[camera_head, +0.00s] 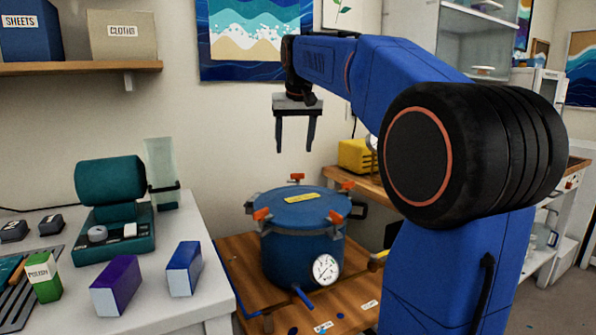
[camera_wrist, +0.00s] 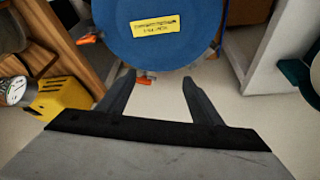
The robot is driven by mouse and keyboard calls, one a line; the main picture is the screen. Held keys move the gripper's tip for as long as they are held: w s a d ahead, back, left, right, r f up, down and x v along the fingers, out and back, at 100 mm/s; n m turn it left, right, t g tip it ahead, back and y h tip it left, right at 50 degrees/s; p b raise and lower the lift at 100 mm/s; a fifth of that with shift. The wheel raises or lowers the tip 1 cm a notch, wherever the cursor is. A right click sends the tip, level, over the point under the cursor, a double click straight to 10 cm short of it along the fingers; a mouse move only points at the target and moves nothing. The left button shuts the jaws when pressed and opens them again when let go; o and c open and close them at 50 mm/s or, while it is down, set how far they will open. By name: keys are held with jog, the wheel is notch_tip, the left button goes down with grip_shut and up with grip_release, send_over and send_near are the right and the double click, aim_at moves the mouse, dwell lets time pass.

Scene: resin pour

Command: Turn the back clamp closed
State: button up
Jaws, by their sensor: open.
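The blue pressure pot (camera_head: 290,250) stands on a wooden surface with its round lid (camera_head: 300,208) on, a yellow label on top and a gauge on its front. Several orange-handled clamps sit around the lid rim. The back clamp (camera_head: 297,178) is at the far side of the lid. It also shows in the wrist view (camera_wrist: 144,80), near the tip of the left finger. I cannot tell its exact turn. My gripper (camera_head: 294,149) is open and empty, pointing down above the back edge of the lid. Its fingers also show in the wrist view (camera_wrist: 159,78), apart from the clamp.
A right-side clamp (camera_head: 347,185) and two front clamps (camera_head: 262,215) (camera_head: 336,217) line the rim. A yellow box (camera_head: 356,155) stands behind right. A white table (camera_head: 190,300) with a green machine (camera_head: 112,205) is at left. The wall is close behind the pot.

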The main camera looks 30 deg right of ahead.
jog(key=w+d+r+m, duration=0.1)
jog(key=w+d+r, duration=0.2)
jog(key=w+d, duration=0.35)
send_near(298, 181)
jog(key=x, duration=0.3)
jog(key=w+x, duration=0.1)
jog(key=x, duration=0.1)
jog(key=shift+w+d, duration=0.25)
jog(key=c, duration=1.1)
